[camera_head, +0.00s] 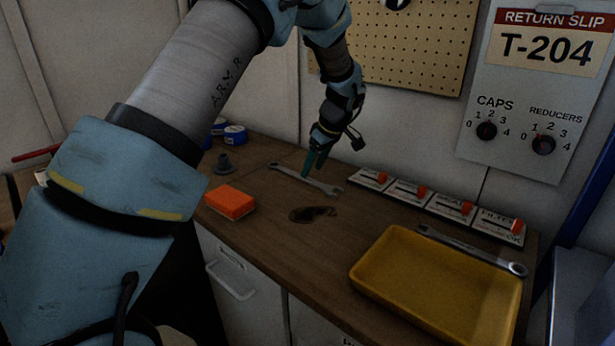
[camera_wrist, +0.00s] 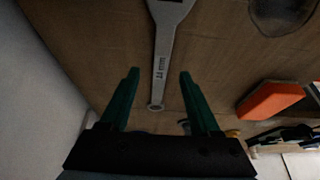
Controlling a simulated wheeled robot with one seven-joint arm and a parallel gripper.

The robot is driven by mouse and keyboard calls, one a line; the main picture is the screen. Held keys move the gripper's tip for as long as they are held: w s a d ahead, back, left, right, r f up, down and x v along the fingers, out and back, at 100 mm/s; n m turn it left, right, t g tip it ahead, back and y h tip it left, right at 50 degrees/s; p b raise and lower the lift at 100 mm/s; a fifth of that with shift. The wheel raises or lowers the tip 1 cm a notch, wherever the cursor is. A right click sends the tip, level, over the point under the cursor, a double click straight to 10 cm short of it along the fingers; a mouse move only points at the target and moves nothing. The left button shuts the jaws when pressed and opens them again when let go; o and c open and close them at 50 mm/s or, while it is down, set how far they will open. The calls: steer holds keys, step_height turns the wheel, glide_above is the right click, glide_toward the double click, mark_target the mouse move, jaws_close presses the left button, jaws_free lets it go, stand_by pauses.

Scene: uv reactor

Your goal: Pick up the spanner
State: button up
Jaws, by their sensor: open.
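A silver spanner (camera_head: 303,179) lies on the wooden bench towards the wall. In the wrist view the spanner (camera_wrist: 163,62) runs lengthwise between my fingers, its "mm" marking showing and its ring end nearer my palm. My gripper (camera_head: 314,163) is open, with dark green fingers pointing down at the spanner. In the wrist view my gripper (camera_wrist: 159,74) has one finger on each side of the handle, with gaps on both sides. I cannot tell how far the fingertips are above the bench. A second silver spanner (camera_head: 472,250) lies along the back of the yellow tray.
The yellow tray (camera_head: 392,236) stands at the front right. An orange block (camera_head: 230,202) lies left of a dark stain (camera_head: 312,214). Several panels with orange switches (camera_head: 409,191) line the wall side. Blue tape rolls (camera_head: 235,134) and a grey flanged part (camera_head: 224,163) stand at the back left.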

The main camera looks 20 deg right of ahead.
steer(key=shift+x, duration=1.35)
steer(key=shift+c, duration=0.2)
jaws_close()
